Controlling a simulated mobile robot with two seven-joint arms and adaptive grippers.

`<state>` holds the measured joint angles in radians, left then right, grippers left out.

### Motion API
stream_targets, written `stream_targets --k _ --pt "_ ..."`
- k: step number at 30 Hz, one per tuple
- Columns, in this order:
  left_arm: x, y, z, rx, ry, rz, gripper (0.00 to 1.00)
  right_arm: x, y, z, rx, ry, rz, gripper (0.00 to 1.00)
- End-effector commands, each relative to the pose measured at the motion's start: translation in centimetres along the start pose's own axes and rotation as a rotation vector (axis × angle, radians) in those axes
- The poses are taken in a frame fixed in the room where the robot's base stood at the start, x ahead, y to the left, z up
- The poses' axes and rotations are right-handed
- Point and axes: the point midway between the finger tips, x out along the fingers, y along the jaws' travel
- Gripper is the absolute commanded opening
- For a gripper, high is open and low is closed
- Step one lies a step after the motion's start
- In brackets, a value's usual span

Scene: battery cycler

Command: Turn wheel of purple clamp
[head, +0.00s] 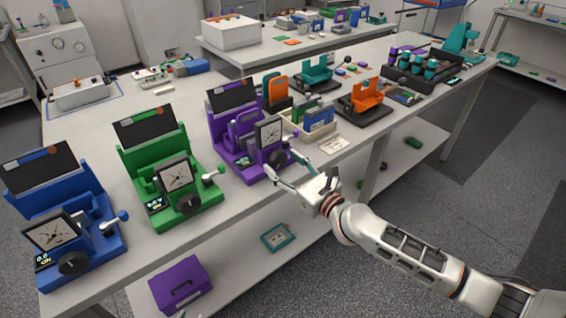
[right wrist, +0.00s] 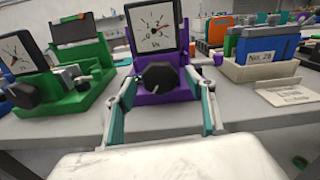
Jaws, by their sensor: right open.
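The purple clamp (head: 237,135) stands on the table between the green clamp and the small trays. It has a square dial (head: 270,132) and a black wheel (head: 277,157) low on its front. In the right wrist view the wheel (right wrist: 160,76) is a dark knob below the dial (right wrist: 153,27), on the purple base (right wrist: 160,97). My right gripper (head: 284,164) is open in front of the clamp. In the right wrist view its fingers (right wrist: 160,92) lie to the left and right of the wheel; I cannot tell whether they touch it. My left gripper is not in view.
A green clamp (head: 150,150) and a blue clamp (head: 90,205) stand to the left. To the right are a tray with a blue block (head: 318,117), a white card (head: 333,144) and an orange holder (head: 367,93). A purple case (head: 180,285) lies on the shelf below.

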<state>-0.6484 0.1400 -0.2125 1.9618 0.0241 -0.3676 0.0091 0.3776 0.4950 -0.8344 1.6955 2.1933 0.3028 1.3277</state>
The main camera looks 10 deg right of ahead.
Motion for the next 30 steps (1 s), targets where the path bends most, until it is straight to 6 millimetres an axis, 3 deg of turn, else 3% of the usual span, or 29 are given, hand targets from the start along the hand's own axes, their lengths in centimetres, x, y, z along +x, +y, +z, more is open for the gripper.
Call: stream_targets --k 10,11,15,30 --pt "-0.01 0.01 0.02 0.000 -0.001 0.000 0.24 0.63 0.03 0.02 -0.001 0.000 0.000 0.55" --pt "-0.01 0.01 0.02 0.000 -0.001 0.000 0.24 0.62 0.03 0.03 -0.001 0.000 0.000 0.52" --pt "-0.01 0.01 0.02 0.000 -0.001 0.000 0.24 0.61 0.03 0.03 -0.001 0.000 0.000 0.16" --pt "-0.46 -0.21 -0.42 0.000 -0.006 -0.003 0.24 0.61 0.02 0.19 -0.092 0.000 0.000 0.16"
